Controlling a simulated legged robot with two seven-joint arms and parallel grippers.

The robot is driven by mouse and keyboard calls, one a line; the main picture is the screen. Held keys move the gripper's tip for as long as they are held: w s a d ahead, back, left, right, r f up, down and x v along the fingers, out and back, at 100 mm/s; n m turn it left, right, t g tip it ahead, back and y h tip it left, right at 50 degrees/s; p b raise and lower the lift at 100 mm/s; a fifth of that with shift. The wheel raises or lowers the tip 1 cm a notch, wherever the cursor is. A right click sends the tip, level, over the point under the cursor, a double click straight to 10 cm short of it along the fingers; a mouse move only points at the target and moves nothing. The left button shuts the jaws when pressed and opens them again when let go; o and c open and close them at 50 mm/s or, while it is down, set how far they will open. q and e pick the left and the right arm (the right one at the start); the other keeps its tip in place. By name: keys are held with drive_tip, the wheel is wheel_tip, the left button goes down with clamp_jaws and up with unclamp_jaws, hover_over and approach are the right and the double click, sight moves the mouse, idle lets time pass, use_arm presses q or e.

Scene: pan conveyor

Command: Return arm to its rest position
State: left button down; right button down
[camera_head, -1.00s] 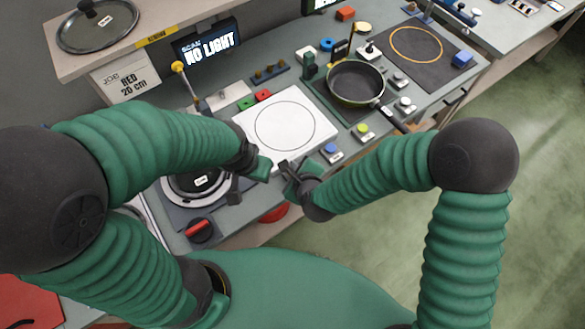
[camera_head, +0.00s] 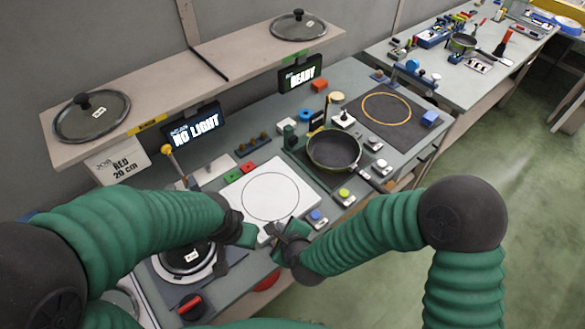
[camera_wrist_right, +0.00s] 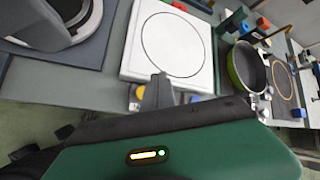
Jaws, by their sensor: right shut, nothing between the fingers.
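My right arm comes in from the right in the head view. Its gripper (camera_head: 280,232) is shut and empty over the front edge of the white square plate (camera_head: 298,185). In the right wrist view a dark finger of it (camera_wrist_right: 160,90) shows in front of the same plate (camera_wrist_right: 196,24). My left arm comes in from the left. Its gripper (camera_head: 236,246) is just left of the right one, above the counter between the white plate and the round burner (camera_head: 187,258). Its fingers are too poorly seen to tell open from shut.
A dark pan (camera_head: 333,148) sits on the counter right of the white plate, its handle toward the front. A shelf (camera_head: 215,72) with two glass lids runs along the back. Screens read NO LIGHT (camera_head: 194,128) and READY (camera_head: 301,76). Open floor (camera_head: 500,160) lies right.

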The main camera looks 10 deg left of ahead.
drive_tip(key=s+d+r+n+g+h, duration=0.1)
drive_tip(key=s+d+r+n, duration=0.1)
drive_tip(key=d+n, duration=0.4)
drive_tip(key=s+d+r+n+g+h, duration=0.2)
drive_tip(key=d+n, duration=0.5)
drive_tip(key=d, duration=0.7)
drive_tip(key=s+d+r+n+g+h, duration=0.1)
drive_tip(key=s+d+r+n+h, duration=0.1)
drive_tip(key=d+n, duration=0.4)
drive_tip(key=s+d, duration=0.1)
drive_tip(key=d, duration=0.3)
drive_tip(key=shift+s+d+r+g, duration=0.15)
drive_tip(key=shift+d+r+g, duration=0.1)
drive_tip(key=shift+g, duration=0.05)
drive_tip(key=shift+s+d, duration=0.1)
drive_tip(key=shift+d, duration=0.15)
